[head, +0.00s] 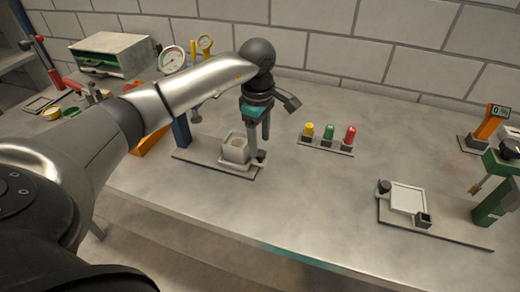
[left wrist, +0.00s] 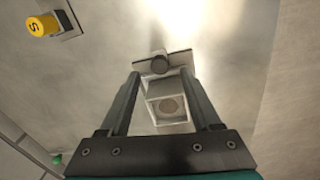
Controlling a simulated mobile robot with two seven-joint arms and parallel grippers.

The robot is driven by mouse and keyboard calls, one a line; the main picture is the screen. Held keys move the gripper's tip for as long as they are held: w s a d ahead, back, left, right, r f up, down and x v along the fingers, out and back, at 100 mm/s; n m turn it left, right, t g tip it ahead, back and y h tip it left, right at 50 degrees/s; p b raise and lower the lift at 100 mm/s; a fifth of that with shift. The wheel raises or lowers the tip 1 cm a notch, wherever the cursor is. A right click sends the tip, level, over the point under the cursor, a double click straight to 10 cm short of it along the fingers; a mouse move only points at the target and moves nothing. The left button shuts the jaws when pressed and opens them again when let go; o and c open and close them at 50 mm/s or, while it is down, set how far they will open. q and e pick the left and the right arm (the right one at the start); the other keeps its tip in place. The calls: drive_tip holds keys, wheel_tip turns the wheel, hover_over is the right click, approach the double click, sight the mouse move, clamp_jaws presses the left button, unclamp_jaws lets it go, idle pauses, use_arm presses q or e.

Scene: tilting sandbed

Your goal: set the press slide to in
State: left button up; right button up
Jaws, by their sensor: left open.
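A pale box-like block (head: 235,149) with a round recess in its top stands on a thin grey base plate (head: 215,165), beside a blue post (head: 181,131). I take it for the press slide, but cannot tell for sure. My left gripper (head: 259,148) points down over the block's right side. Contact cannot be told. My right gripper is out of view.
Yellow, green and red buttons (head: 328,140) stand right of the block. A plate with a white panel (head: 408,198) and a green device (head: 495,190) are at the right. A gauge (head: 173,60) and a grey box (head: 110,53) stand at the back left.

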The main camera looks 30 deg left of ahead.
sight(260, 153)
use_arm(q)
drive_tip(key=shift+f, duration=1.8)
drive_tip(key=shift+w, duration=0.1)
clamp_jaws()
